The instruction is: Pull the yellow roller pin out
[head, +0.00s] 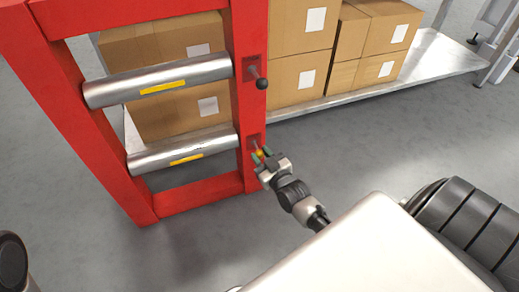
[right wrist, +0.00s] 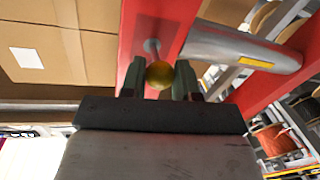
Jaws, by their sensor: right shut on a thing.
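The yellow roller pin shows as a round yellow knob (head: 259,154) at the lower right post of the red frame (head: 262,110), beside the lower silver roller (head: 215,143). In the right wrist view the yellow knob (right wrist: 159,75) sits between the two green-tipped fingers, with its grey shaft (right wrist: 152,47) running to the red post. My right gripper (head: 262,155) is shut on the knob; it also shows in the right wrist view (right wrist: 158,80). How deep the shaft sits in the post is hard to tell. My left gripper is not in view.
A black-knobbed pin (head: 262,84) sticks out of the same post above, beside the upper silver roller (head: 160,80). Stacked cardboard boxes (head: 300,40) stand on a low platform (head: 430,65) behind. The grey floor (head: 370,135) right of the frame is clear.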

